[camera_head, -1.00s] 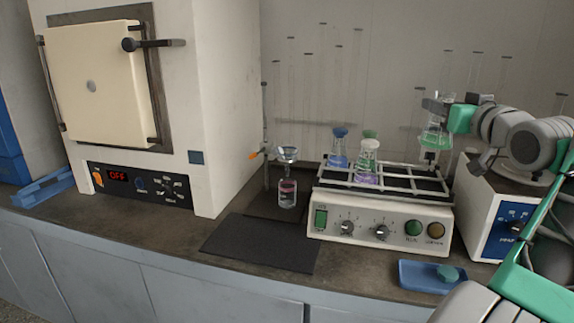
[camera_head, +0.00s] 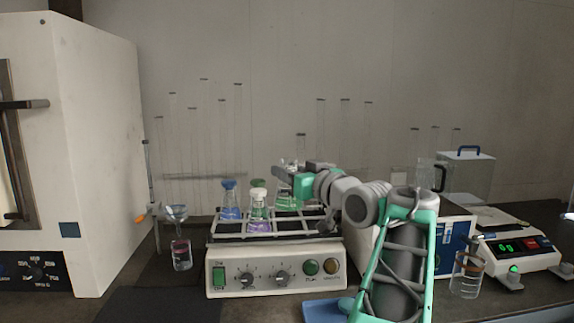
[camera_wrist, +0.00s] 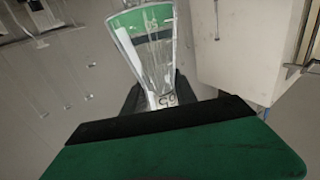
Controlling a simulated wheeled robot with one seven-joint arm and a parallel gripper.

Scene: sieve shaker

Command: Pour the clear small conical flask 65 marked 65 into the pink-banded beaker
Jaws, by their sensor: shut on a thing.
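My gripper (camera_head: 288,172) is shut on the small clear conical flask, above the right half of the shaker rack in the head view. In the head view the flask is hard to make out against the rack. The pink-banded beaker (camera_head: 182,256) stands left of the shaker, below a glass funnel (camera_head: 177,212), apart from my gripper. It looks clear, with a pinkish band.
The shaker (camera_head: 275,268) carries blue-stoppered (camera_head: 230,202) and green-stoppered (camera_head: 258,205) flasks. A white furnace (camera_head: 95,150) stands at left. An orange-banded beaker (camera_head: 467,275) stands before a balance (camera_head: 515,250) at right. A dark mat (camera_head: 150,305) lies front left.

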